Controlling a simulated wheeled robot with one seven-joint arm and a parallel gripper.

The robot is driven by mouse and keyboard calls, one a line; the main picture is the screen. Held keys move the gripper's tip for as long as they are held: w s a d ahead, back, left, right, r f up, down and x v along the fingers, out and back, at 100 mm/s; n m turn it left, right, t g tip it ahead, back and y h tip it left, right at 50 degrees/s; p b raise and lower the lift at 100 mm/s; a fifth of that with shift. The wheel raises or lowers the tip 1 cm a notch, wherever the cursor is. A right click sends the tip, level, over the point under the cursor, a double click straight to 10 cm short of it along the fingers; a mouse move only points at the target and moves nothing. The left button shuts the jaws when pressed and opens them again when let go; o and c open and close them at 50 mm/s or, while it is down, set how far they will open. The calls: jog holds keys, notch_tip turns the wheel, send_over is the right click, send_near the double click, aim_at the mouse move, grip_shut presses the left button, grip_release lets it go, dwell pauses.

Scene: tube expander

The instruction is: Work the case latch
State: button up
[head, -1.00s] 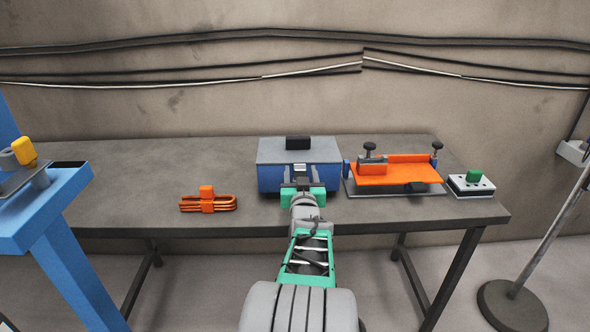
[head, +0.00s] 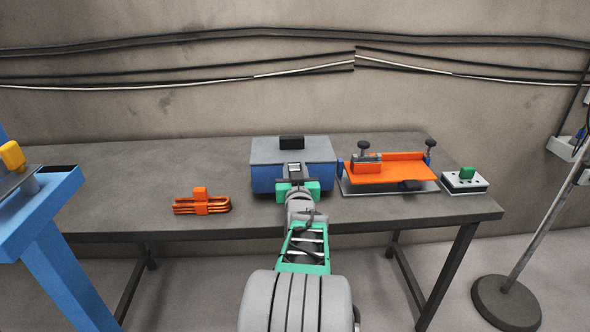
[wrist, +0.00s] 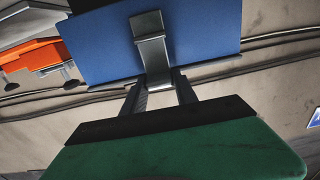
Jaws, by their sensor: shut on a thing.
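The blue case (head: 262,180) with a grey lid stands closed on the bench, in the middle of the head view. A grey metal latch (head: 294,168) sits on its front, and my gripper (head: 297,181) is in front of it, partly hiding it. In the wrist view the latch (wrist: 149,40) runs down the blue front of the case (wrist: 205,35). The fingers of my gripper (wrist: 160,88) are shut on the free end of the latch. The exact finger contact is partly hidden by the latch.
A black handle (head: 292,142) is on the lid. Close to the right of the case is an orange plate fixture (head: 400,172), then a small box with a green button (head: 467,174). An orange coil (head: 202,204) lies left. The bench (head: 120,190) is clear between coil and case.

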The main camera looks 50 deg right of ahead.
grip_shut()
dwell(0.8)
